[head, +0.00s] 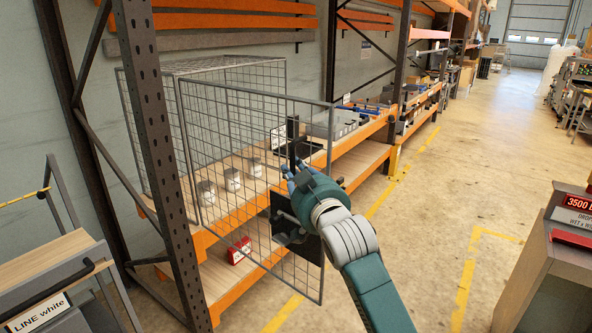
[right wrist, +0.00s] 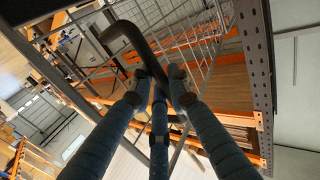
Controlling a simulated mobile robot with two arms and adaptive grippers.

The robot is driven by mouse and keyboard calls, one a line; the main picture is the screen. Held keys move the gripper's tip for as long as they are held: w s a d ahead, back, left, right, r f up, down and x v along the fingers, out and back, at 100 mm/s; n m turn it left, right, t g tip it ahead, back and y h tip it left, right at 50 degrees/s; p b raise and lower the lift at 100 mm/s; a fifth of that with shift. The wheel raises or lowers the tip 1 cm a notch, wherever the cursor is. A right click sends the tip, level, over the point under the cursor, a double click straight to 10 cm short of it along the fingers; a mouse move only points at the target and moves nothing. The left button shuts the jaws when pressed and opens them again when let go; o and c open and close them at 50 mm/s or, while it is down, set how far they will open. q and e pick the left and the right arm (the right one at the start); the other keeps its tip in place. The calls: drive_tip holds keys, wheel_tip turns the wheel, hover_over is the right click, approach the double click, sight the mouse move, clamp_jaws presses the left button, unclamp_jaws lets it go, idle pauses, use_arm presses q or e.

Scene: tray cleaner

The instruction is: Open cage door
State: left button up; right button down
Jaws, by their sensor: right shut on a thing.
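The cage (head: 225,62) is a grey wire-mesh box on a wooden shelf in the orange rack. Its mesh door (head: 240,110) stands swung out at an angle, its far edge over the aisle. A black handle (head: 293,130) is on the door near that edge; it also shows as a bent black bar in the right wrist view (right wrist: 122,30). My right gripper (head: 291,170) is shut on the handle, its teal fingers (right wrist: 160,82) at the bar; the exact contact is partly hidden. My left gripper is not in view.
Several small white containers (head: 232,179) stand on the shelf behind the mesh. A red item (head: 239,250) sits on the lower shelf. A dark upright post (head: 155,150) stands left of the door. A counter (head: 540,265) is at right. The aisle floor between is clear.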

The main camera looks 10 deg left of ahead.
drive_tip(key=c, duration=1.7)
unclamp_jaws()
drive_tip(key=shift+f, duration=0.1)
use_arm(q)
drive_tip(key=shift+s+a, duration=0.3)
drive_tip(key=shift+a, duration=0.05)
use_arm(e)
drive_tip(key=v, duration=1.2)
drive_tip(key=shift+d, duration=0.1)
